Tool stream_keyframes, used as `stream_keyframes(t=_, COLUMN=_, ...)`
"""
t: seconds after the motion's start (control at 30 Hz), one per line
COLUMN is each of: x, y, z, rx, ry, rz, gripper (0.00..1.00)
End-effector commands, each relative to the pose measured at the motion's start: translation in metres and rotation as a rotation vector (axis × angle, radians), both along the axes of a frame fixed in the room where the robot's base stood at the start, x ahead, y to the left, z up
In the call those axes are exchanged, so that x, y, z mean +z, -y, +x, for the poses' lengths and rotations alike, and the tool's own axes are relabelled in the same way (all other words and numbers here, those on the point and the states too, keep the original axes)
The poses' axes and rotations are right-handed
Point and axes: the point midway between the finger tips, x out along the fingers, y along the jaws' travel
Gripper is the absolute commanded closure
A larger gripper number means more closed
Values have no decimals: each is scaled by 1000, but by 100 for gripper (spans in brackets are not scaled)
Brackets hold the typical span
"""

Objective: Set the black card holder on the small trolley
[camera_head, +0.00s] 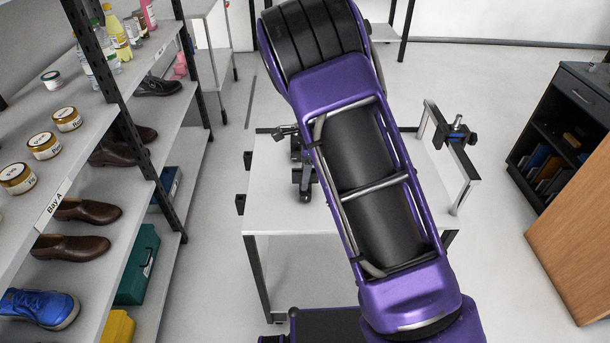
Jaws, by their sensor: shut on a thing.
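A white-topped table-like unit (275,210) stands in the middle, with black corner pieces and a raised frame like a handle at its right end. It looks like the small trolley. My purple arm crosses over it and covers the middle of its top. I cannot pick out the black card holder either. A dark jointed object (304,178) shows on the top at the arm's left edge; what it is I cannot tell.
A blue-and-black clamp-like piece (457,134) sits on the right end frame. Shelves (105,115) with jars, bottles and shoes line the left. A dark cabinet (570,120) and a wooden panel (580,240) stand at right. The floor between is clear.

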Motion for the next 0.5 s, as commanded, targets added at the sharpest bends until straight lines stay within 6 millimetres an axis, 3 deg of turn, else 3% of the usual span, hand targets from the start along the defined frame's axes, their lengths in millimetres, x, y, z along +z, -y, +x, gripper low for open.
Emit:
stream_keyframes(t=0.07, x=-3, y=0, z=0, rx=0, ry=0, rz=0, gripper=100)
stream_keyframes(t=0.1, x=-2, y=0, z=0, rx=0, ry=0, rz=0, gripper=52)
stream_keyframes(t=0.23, x=-2, y=0, z=0, rx=0, ry=-1, rz=0, gripper=29)
stream_keyframes(t=0.5, x=-2, y=0, z=0, rx=0, ry=-1, rz=0, gripper=29)
